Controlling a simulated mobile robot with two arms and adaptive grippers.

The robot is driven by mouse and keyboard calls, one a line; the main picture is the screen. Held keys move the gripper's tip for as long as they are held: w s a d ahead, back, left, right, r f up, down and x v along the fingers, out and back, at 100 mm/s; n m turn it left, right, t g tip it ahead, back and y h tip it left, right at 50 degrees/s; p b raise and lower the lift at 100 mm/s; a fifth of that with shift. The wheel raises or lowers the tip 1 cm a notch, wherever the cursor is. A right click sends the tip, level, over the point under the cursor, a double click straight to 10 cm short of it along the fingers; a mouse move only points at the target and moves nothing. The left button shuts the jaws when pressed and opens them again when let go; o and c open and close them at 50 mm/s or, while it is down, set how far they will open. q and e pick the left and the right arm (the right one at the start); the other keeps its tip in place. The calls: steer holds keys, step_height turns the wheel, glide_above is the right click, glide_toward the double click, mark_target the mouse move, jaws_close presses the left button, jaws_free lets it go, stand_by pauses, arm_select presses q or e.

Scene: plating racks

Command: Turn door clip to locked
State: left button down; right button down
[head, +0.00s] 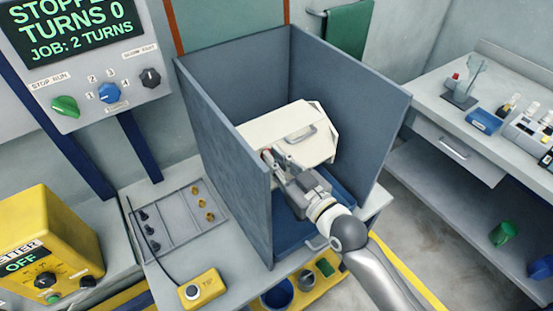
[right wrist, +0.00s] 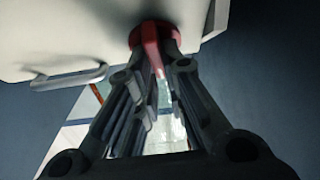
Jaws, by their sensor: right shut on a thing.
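The white barrel (head: 300,128) with a pale handle on its side sits inside the grey-blue open-topped enclosure (head: 228,147). Its red door clip (right wrist: 150,40) shows against the white face in the right wrist view, between my fingertips. In the head view only a small bit of red shows beside the gripper. My right gripper (head: 275,160) reaches into the enclosure from the lower right and is shut on the clip; its fingers also show in the right wrist view (right wrist: 155,48). The fingers hide part of the clip, and I cannot tell its lock position. My left gripper is out of view.
Enclosure walls stand close on the left, back and right of my right gripper. A control panel (head: 100,75) reads STOPPED, TURNS 0. A yellow meter box (head: 45,250) reads OFF. A parts tray (head: 175,222) lies left of the enclosure. A side bench (head: 440,110) stands right.

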steer(key=shift+r+m+p, duration=0.2)
steer(key=shift+m+p, duration=0.1)
steer(key=shift+m, duration=0.1)
steer(key=shift+f+m+h, duration=0.15)
steer(key=shift+m+h, duration=0.25)
steer(key=c, duration=1.5)
jaws_free()
steer(key=shift+s, duration=0.1)
steer(key=v, duration=1.1)
steer(key=shift+s+d+f, duration=0.25)
steer(key=shift+s, duration=0.1)
